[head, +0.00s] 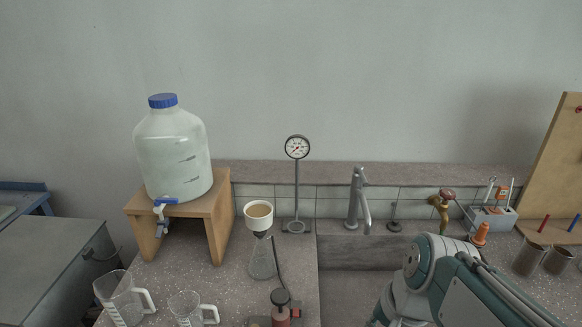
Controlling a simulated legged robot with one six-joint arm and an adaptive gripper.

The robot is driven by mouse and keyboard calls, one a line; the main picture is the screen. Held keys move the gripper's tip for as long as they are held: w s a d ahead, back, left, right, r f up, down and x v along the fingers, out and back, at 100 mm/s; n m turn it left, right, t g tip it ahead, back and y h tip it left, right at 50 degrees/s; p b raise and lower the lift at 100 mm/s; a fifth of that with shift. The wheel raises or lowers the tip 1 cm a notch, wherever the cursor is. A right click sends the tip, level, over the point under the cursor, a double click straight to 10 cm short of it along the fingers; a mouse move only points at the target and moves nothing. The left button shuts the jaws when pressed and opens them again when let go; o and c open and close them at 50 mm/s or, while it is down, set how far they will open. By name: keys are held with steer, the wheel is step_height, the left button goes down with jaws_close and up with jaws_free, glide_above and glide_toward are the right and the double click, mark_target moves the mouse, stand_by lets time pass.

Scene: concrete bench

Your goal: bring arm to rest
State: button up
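My arm enters from the lower right corner of the head view and reaches in front of the sink. Its grey-green links and a round joint show, and a lower part runs down to the bottom edge. My gripper is not visible; the arm's end is cut off or hidden at that edge. Whether it holds anything cannot be seen.
A carboy (172,152) stands on a wooden stand (215,225). A funnel (258,216) sits on a flask (262,262). Jugs (120,297) stand front left. A gauge (297,148), a tap (357,200) and a sink (350,252) lie behind. Metal beakers (528,260) stand right.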

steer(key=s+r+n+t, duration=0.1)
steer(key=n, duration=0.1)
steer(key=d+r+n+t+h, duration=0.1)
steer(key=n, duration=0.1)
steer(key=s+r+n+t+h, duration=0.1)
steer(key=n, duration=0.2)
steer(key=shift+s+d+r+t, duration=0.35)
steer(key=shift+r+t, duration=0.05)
